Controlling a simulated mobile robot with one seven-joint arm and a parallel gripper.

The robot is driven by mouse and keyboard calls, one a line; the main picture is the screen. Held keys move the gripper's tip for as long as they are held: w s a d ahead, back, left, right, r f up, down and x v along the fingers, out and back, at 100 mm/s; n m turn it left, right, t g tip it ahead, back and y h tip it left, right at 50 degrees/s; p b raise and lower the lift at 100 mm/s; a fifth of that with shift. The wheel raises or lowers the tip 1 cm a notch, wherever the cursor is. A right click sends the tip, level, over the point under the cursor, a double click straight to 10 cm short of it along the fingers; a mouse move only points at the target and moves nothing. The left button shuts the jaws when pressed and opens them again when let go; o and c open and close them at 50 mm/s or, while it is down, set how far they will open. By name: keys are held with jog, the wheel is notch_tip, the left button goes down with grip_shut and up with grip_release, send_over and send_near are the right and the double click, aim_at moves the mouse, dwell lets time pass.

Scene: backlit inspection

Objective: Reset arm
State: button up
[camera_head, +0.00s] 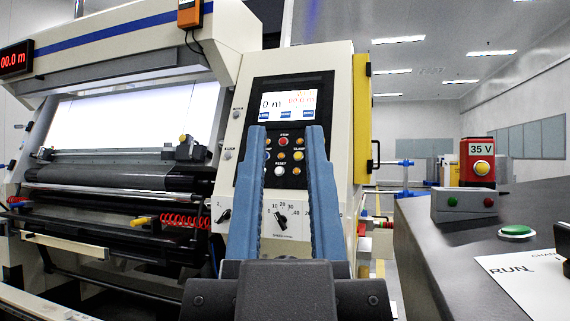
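My gripper (286,134) is in the lower middle of the head camera view, with two long blue serrated fingers pointing up and away. The fingers stand apart and nothing is held between them. Behind them is the control panel (243,180) of a cream-coloured machine. Its screen (288,105), a red button, yellow buttons and a white button show between the fingers. A dial (281,219) with a number scale is lower down. I cannot tell how far the fingertips are from the panel. The fingers hide parts of the panel's sides.
The inspection machine with a backlit white screen (130,122) and a dark roller (110,177) fills the left. A dark table (428,240) at right carries a button box (463,204), a red device (478,161), a green button (517,231) and a paper sheet (515,285).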

notch_tip(320, 180, up, 35)
jog(key=p, duration=3.5)
jog(key=shift+a, duration=0.1)
